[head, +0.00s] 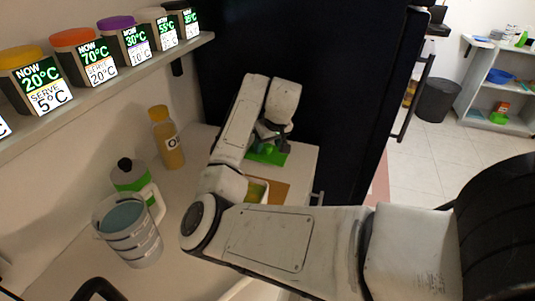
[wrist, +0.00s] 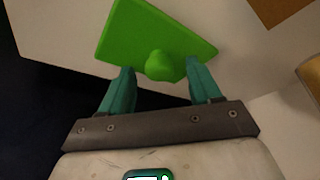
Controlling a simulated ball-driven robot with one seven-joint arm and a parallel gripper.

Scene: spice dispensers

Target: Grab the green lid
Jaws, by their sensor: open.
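The green lid (head: 268,154) lies on the white counter near its far end, by the dark fridge. In the wrist view the lid (wrist: 150,30) is a flat bright green plate with a rounded knob (wrist: 164,66) at its near side. My gripper (wrist: 159,72) is open, with its teal fingers on either side of the knob. A gap shows between each finger and the knob, so it does not look gripped. In the head view my arm comes down over the lid and hides part of it; my gripper (head: 272,140) is dark there.
A container with a green rim (head: 257,189) and a brown board (head: 278,189) are beside my arm. An oil bottle (head: 167,140), a green-labelled bottle (head: 130,177) and a pitcher (head: 130,232) stand left. A shelf of spice dispensers (head: 85,60) hangs above. The dark fridge (head: 330,80) stands behind.

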